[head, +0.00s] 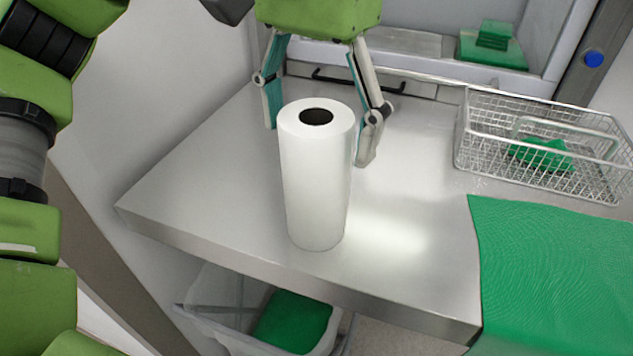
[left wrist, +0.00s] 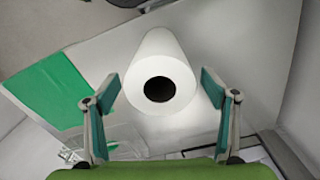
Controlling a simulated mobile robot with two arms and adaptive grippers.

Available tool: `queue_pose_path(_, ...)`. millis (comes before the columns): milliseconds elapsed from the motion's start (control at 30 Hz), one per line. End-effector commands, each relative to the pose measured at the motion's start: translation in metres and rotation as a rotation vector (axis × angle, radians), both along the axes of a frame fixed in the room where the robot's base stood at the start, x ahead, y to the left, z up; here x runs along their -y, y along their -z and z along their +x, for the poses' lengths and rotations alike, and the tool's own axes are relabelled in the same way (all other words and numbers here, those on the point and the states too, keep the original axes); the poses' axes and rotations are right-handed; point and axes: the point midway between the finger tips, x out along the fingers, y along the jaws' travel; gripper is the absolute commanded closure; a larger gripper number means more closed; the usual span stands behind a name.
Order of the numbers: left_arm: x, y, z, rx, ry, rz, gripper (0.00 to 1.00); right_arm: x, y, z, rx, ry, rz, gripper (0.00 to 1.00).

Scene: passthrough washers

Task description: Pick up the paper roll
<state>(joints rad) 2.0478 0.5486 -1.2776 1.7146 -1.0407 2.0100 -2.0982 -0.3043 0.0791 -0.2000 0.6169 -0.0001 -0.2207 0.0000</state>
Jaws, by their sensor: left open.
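The white paper roll (head: 315,190) stands upright near the front edge of the steel table, its dark core hole facing up. My left gripper (head: 318,140) is open, with its fingers pointing down behind the roll, one toward each side of it. In the left wrist view the roll (left wrist: 163,75) shows end-on between the two open fingers (left wrist: 160,92), with space on both sides. Whether a finger touches the roll is not clear. My right gripper is not in view.
A wire basket (head: 540,148) with a green item inside stands at the right. A green mat (head: 560,270) covers the right front of the table. A bin (head: 240,310) with green contents is below the front edge. The table's left part is clear.

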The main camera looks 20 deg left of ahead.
Motion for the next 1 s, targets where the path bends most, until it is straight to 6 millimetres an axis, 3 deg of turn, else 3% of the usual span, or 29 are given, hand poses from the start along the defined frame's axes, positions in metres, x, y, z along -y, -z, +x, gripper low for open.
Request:
queue_pose_path(400,-0.002,0.047,-0.001,0.001,0.000,0.001,0.22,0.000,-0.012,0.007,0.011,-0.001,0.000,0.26)
queue_pose_path(667,-0.001,0.054,-0.001,0.001,0.001,0.000,0.22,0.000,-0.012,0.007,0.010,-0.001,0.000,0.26)
queue_pose_path(700,-0.001,0.054,-0.001,0.001,0.001,0.000,0.25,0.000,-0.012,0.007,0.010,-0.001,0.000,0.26)
queue_pose_path(867,-0.001,0.053,-0.001,0.001,0.001,0.000,0.67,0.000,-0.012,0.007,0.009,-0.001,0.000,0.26)
queue_pose_path(1000,-0.001,0.053,-0.001,0.002,0.001,-0.001,0.76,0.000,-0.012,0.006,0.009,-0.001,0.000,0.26)
